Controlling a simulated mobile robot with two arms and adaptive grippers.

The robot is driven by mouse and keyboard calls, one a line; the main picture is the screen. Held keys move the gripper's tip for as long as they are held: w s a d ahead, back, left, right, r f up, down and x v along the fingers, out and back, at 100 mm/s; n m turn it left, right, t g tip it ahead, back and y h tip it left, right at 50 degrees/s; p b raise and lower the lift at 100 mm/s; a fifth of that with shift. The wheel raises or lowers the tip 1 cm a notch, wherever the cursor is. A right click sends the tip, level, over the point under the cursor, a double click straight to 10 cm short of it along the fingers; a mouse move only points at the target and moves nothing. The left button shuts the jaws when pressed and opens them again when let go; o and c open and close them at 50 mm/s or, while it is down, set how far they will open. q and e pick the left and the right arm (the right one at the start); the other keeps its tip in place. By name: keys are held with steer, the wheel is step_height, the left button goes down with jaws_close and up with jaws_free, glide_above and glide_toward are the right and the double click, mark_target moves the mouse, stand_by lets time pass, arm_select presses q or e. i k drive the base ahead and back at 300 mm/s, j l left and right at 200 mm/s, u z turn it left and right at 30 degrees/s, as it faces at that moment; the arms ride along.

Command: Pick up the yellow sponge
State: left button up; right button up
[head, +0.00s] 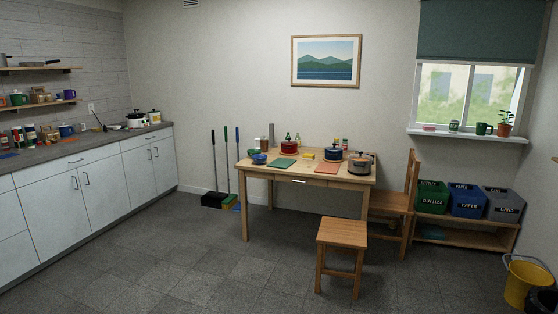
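A small yellow block that looks like the sponge (308,156) lies on the wooden table (262,172) across the room. It is toward the back of the tabletop, between a red pot (289,147) and a blue pot (333,153). Its details are too small to make out. Neither of my grippers shows in the head view.
A wooden stool (341,234) stands before the table, and a chair (405,195) at its right. Counters (100,185) line the left wall. Brooms (226,165) lean left of the table. A yellow bucket (525,283) stands at the right. The floor in front is clear.

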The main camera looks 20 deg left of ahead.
mark_target(306, 156)
steer(key=i+j+u, duration=0.6)
steer(key=i+u, duration=0.15)
steer(key=i, duration=0.3)
steer(key=i+u, duration=0.35)
steer(key=i, duration=0.2)
steer(key=i+z, duration=0.1)
steer(key=i, duration=0.45)
steer(key=i+j+z, duration=0.1)
steer(key=i, duration=0.5)
steer(key=i+j+z, duration=0.1)
steer(key=i+j, duration=0.15)
steer(key=i, duration=0.3)
